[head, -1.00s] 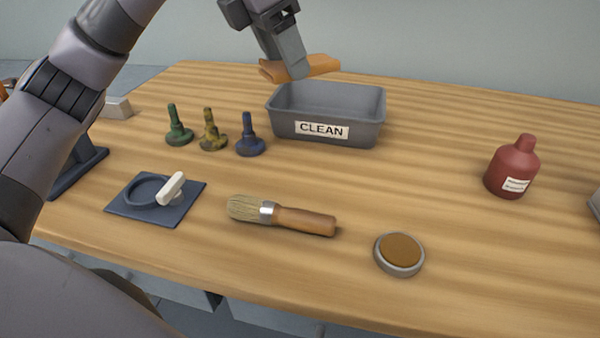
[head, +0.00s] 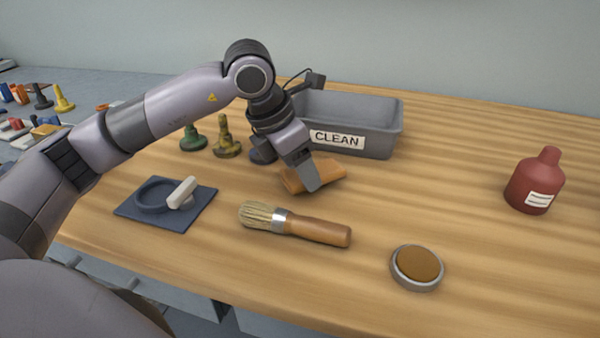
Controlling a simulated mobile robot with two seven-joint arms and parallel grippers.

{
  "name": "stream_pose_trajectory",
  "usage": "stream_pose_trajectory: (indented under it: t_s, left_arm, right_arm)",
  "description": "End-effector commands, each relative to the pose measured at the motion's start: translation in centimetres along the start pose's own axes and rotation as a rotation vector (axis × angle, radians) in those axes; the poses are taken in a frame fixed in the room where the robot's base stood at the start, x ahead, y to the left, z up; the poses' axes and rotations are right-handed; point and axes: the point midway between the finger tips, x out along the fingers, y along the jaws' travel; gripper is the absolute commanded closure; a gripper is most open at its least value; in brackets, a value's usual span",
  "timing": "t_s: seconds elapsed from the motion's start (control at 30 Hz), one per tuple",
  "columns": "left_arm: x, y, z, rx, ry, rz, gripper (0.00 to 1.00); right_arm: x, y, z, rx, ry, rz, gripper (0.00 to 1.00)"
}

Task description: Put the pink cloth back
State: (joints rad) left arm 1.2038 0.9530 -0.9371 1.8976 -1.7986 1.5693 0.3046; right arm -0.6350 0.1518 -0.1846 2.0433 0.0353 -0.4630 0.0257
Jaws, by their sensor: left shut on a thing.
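My left gripper (head: 312,184) is shut on a folded orange-tan cloth (head: 325,172). The cloth is in front of the grey CLEAN tray (head: 385,140) and behind the brush (head: 315,230). It is low over the table or touching it; I cannot tell which. The gripper hides part of the cloth. I see no cloth that looks pink. My right gripper is not in view.
A blue mat (head: 140,214) with a ring and white piece lies left. Green (head: 191,139), mottled yellow (head: 226,140) and partly hidden blue (head: 262,152) bobbin-like pieces stand behind it. A round tin (head: 417,266) and red bottle (head: 536,182) stand right, with bare wood between.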

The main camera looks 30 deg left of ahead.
Motion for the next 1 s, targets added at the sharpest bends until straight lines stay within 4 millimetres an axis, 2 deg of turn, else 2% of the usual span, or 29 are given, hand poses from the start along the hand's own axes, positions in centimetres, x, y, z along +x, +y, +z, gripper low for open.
stream_pose_trajectory:
  t_s: [0.1,0.47,0.5,0.57,0.87,1.0]
  left_arm:
    - [1.2,0.0,-0.5,0.001,-0.001,0.0,0.66]
    - [1.6,0.0,-0.7,0.001,-0.002,0.0,0.66]
    - [1.5,0.0,-0.6,0.001,-0.002,0.0,0.32]
    - [1.5,0.0,-0.6,0.001,-0.001,0.0,0.16]
    - [1.4,0.0,-0.6,0.001,-0.001,0.0,0.16]
    - [0.5,0.0,-0.4,0.001,-0.003,0.001,0.16]
  right_arm:
    - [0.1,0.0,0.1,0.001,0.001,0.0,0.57]
    - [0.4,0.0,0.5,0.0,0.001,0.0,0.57]
    - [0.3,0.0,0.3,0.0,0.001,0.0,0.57]
    - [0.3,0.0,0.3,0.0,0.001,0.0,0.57]
    - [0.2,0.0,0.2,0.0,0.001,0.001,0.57]
    - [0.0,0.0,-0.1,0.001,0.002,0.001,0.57]
